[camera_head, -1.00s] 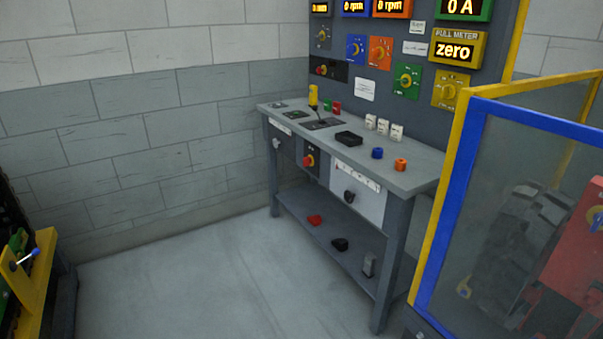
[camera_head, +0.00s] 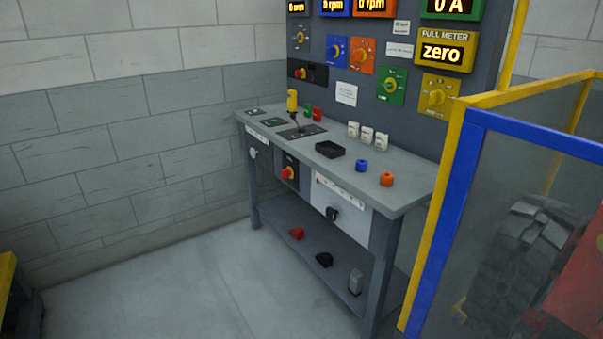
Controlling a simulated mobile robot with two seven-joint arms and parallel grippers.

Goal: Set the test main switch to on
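A grey test bench (camera_head: 400,196) stands against the wall. On its front is a red rotary knob on a yellow base (camera_head: 288,173), set in a dark plate, which looks like a main switch. A black rotary knob (camera_head: 331,214) sits on the white front panel to its right. Another red knob (camera_head: 301,73) is on a black plate on the upright panel. The labels are too small to read, so I cannot tell for sure which is the test main switch or its setting. Neither of my grippers is in view.
A guard fence with a blue and yellow frame (camera_head: 455,190) stands at the right, close to the bench end. A yellow part (camera_head: 7,278) shows at the left edge. The floor (camera_head: 190,290) before the bench is clear. The pull meter (camera_head: 446,51) reads zero.

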